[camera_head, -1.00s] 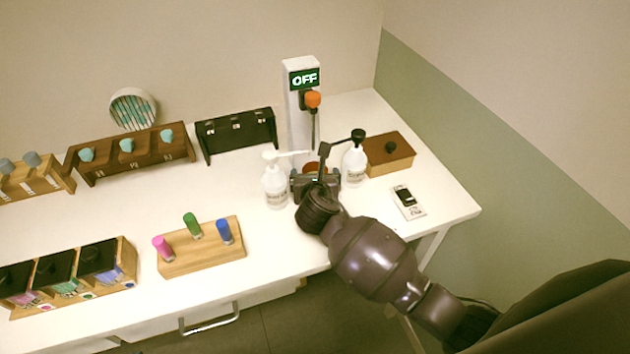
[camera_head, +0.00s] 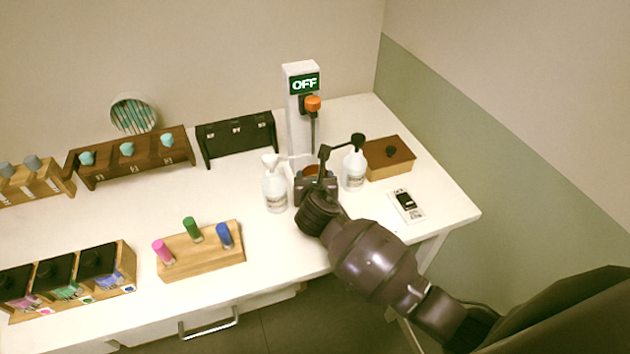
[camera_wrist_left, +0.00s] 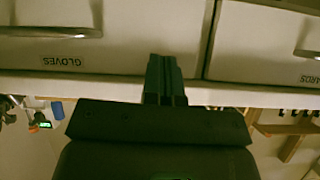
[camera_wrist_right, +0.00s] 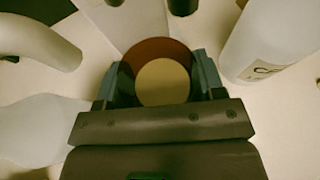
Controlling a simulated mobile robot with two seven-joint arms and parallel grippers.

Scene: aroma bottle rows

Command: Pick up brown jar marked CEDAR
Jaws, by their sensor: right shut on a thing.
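A brown jar (camera_head: 313,170) with a tan round top (camera_wrist_right: 163,82) stands between two white pump bottles, in front of the white post. Its label is hidden, so I cannot read CEDAR on it. My right gripper (camera_wrist_right: 160,72) is shut on the jar, one finger on each side. In the head view my right gripper (camera_head: 316,184) covers most of the jar; I cannot tell whether it touches the table. My left gripper (camera_wrist_left: 165,78) is shut and empty in front of the drawer fronts, outside the head view.
Pump bottles (camera_head: 275,188) and (camera_head: 354,168) stand close on both sides of my right gripper. The white post (camera_head: 299,125) with an OFF sign is just behind. A wooden box (camera_head: 390,167) and a small device (camera_head: 407,205) are to the right.

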